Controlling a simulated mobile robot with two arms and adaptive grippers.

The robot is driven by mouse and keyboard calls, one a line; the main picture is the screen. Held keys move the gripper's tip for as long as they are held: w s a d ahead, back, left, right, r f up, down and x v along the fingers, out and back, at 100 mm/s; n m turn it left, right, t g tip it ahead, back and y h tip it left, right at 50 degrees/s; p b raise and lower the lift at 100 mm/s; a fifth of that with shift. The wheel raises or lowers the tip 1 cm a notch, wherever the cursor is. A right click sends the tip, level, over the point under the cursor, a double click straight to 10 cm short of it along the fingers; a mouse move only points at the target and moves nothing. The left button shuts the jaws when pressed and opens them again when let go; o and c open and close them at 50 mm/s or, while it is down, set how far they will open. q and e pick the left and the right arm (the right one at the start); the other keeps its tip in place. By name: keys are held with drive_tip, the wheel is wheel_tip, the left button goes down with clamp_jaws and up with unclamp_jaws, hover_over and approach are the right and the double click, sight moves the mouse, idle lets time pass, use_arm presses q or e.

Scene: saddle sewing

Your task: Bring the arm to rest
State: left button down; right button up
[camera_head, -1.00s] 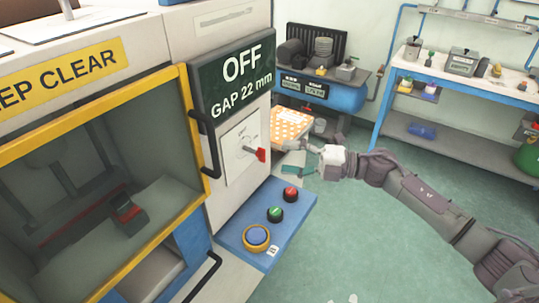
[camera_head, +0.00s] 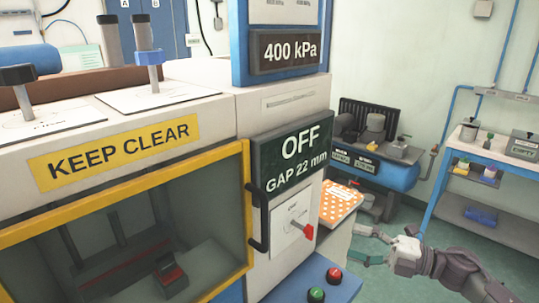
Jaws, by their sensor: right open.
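My right gripper (camera_head: 366,245) is at the lower right, at the end of my arm coming in from the right edge. Its fingers are apart and nothing shows between them. It is in the open space to the right of the press machine's grey front, just below an orange dotted panel (camera_head: 339,203). I cannot tell whether it touches anything. My left gripper is not in view.
The press has a yellow-framed window (camera_head: 130,260), a black handle (camera_head: 257,215), a red switch (camera_head: 303,230), and red (camera_head: 334,275) and green (camera_head: 316,295) buttons. Its displays read OFF, GAP 22 mm and 400 kPa. A blue compressor (camera_head: 380,168) and a shelf bench (camera_head: 490,165) stand behind.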

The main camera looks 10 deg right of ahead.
drive_tip(key=s+a+f+m+t+h, duration=0.1)
drive_tip(key=s+f+m+t+h, duration=0.15)
drive_tip(key=f+m+h, duration=0.7)
drive_tip(key=s+a+f+m+t+h, duration=0.2)
drive_tip(key=s+f+m+h, duration=0.3)
drive_tip(key=m, duration=0.8)
drive_tip(key=s+a+f+m+g, duration=0.1)
drive_tip(key=s+f+m+g, duration=0.15)
drive_tip(key=s, duration=0.45)
drive_tip(key=s+a+f+m+g, duration=0.1)
drive_tip(key=s+f+g, duration=0.1)
drive_tip(key=s+g, duration=0.3)
drive_tip(key=s+a+f+m+g, duration=0.2)
drive_tip(key=s+g, duration=0.1)
drive_tip(key=s, duration=0.5)
wheel_tip(320, 180, down, 26)
drive_tip(key=s+g, duration=0.1)
drive_tip(key=s+d+f+g+h, duration=0.1)
drive_tip(key=s+d+f, duration=0.2)
drive_tip(key=s+f, duration=1.3)
drive_tip(key=shift+s+d+f+n, duration=0.15)
drive_tip(key=shift+s+f+n, duration=0.15)
drive_tip(key=shift+s, duration=0.15)
